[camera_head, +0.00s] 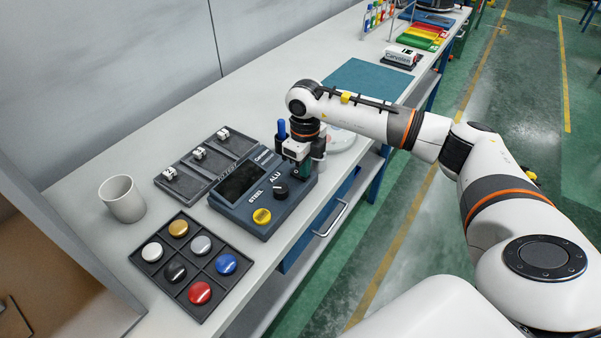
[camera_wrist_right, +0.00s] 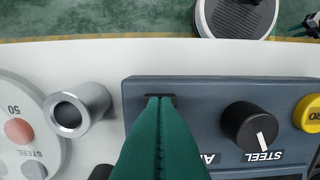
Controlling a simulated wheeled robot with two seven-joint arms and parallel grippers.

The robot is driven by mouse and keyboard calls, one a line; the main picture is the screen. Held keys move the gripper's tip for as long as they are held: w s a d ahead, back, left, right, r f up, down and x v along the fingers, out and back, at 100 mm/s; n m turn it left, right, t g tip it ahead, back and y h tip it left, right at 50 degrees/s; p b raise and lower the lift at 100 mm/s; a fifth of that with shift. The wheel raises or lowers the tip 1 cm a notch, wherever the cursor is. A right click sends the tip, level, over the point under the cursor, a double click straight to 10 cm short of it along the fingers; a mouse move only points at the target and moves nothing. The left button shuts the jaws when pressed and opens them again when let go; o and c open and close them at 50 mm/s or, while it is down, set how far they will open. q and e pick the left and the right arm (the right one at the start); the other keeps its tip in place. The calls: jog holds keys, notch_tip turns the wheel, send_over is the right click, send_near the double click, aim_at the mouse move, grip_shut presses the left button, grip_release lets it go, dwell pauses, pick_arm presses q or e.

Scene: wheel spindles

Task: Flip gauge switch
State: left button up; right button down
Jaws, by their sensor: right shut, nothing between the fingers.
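The gauge (camera_head: 245,205) is a blue-grey box with a dark screen, lying on the bench in the head view. Its black knob (camera_head: 280,190) is beside the STEEL and ALU labels. In the right wrist view the knob (camera_wrist_right: 250,125) has a white mark pointing toward the STEEL label. A yellow button (camera_head: 262,216) is beside it. My right gripper (camera_wrist_right: 160,100) is shut and empty, its green fingertips over a small dark slot at one end of the gauge, away from the knob. Contact there cannot be told. My left gripper is out of view.
A tray of coloured caps (camera_head: 178,298) lies in front of the gauge, and a white mug (camera_head: 122,198) stands to the left. A dark rack (camera_head: 172,184) lies behind. A silver cylinder (camera_wrist_right: 80,110) stands close by the fingers. A teal mat (camera_head: 366,80) is farther back.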

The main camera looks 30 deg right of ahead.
jog(key=shift+r+p, duration=2.2)
jog(key=shift+r, duration=1.3)
jog(key=shift+f, duration=0.1)
